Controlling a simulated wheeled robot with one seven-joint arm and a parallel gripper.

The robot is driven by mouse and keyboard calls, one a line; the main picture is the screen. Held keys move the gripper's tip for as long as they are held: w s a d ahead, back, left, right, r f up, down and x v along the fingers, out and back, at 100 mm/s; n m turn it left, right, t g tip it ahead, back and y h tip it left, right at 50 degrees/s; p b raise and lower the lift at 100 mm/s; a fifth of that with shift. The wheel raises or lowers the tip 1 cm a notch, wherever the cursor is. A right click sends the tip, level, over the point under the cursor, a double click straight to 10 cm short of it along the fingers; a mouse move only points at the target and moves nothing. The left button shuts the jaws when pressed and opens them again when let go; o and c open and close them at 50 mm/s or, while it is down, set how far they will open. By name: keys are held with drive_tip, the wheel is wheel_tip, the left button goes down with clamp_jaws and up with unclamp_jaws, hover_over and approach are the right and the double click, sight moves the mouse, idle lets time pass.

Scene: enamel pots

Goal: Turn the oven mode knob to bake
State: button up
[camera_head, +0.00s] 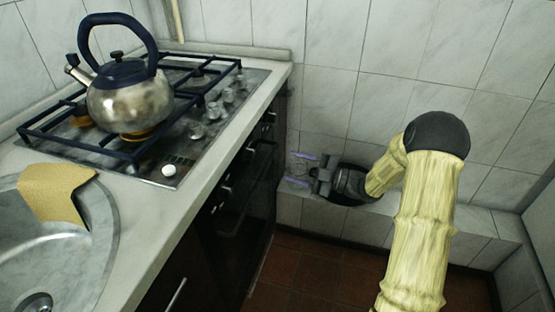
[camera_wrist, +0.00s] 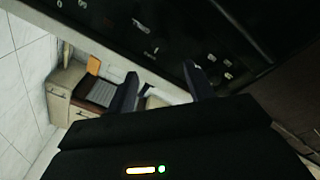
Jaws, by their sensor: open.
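The oven (camera_head: 238,195) has a dark front under the counter, seen at a steep angle in the head view. Small knobs or handles (camera_head: 271,114) show along its upper edge; I cannot tell which is the mode knob. My gripper (camera_head: 301,169) is open and empty, to the right of the oven front and apart from it, near the tiled wall. In the wrist view, the two dark fingers of my gripper (camera_wrist: 161,82) are spread. Beyond them is a tilted dark oven panel (camera_wrist: 175,30) with pale markings, too small to read.
A metal kettle (camera_head: 130,103) stands on the gas hob (camera_head: 185,150), which has several knobs on top. A sink (camera_head: 60,260) with a yellow cloth (camera_head: 58,193) is at the left. A tiled ledge (camera_head: 400,206) runs along the wall. Red floor (camera_head: 310,275) is clear.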

drive_tip(key=v, duration=0.5)
drive_tip(key=shift+s+d+p, duration=0.1)
drive_tip(key=shift+d+p, duration=0.15)
drive_tip(key=shift+p, duration=0.05)
drive_tip(key=w+m+t+h, duration=0.4)
drive_tip(key=w+m+h, duration=0.1)
drive_tip(key=m+h, duration=0.25)
drive_tip(key=s+d+m+g+h, duration=0.2)
drive_tip(key=s+m+g+h, duration=0.75)
drive_tip(key=s+m, duration=1.15)
drive_tip(key=s+r+n+p, duration=0.2)
drive_tip(key=r+p, duration=1.4)
drive_tip(key=s+r+n+t+h+p, duration=0.1)
drive_tip(key=s+r+n+p, duration=0.2)
drive_tip(key=r+p, duration=1.3)
drive_tip(key=shift+a+r+p, duration=0.2)
drive_tip(key=shift+r+p, duration=0.05)
drive_tip(key=shift+p, duration=0.55)
